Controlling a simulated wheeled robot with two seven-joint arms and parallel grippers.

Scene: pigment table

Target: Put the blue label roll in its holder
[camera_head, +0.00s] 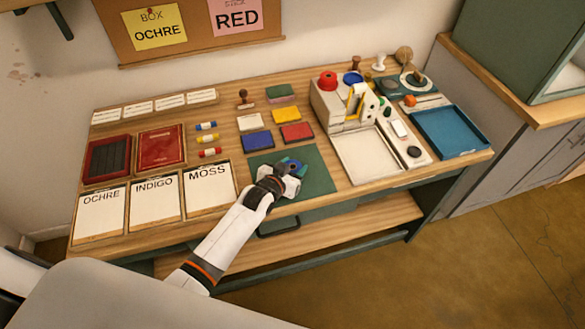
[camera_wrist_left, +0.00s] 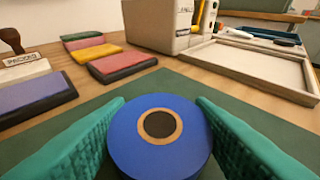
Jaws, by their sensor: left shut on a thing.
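The blue label roll (camera_wrist_left: 155,150) fills the lower middle of the left wrist view, with a tan core around a dark hole. It sits between the teal finger pads of my left gripper (camera_head: 289,170), which is shut on it. In the head view the roll (camera_head: 293,165) is mostly hidden by the gripper, over the dark green mat (camera_head: 319,176). I cannot tell whether it touches the mat. A pale box unit (camera_head: 325,103) stands beyond and to the right, with a red roll-like piece (camera_head: 327,80) on top. I cannot tell which part is the blue roll's holder. My right gripper is not in view.
Red, blue, yellow and green pads, including the blue pad (camera_head: 257,141), lie behind the mat. An empty pale tray (camera_head: 370,156) is right of it, and a blue tray (camera_head: 450,132) stands farther right. Clipboards, including the MOSS one (camera_head: 209,190), lie left.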

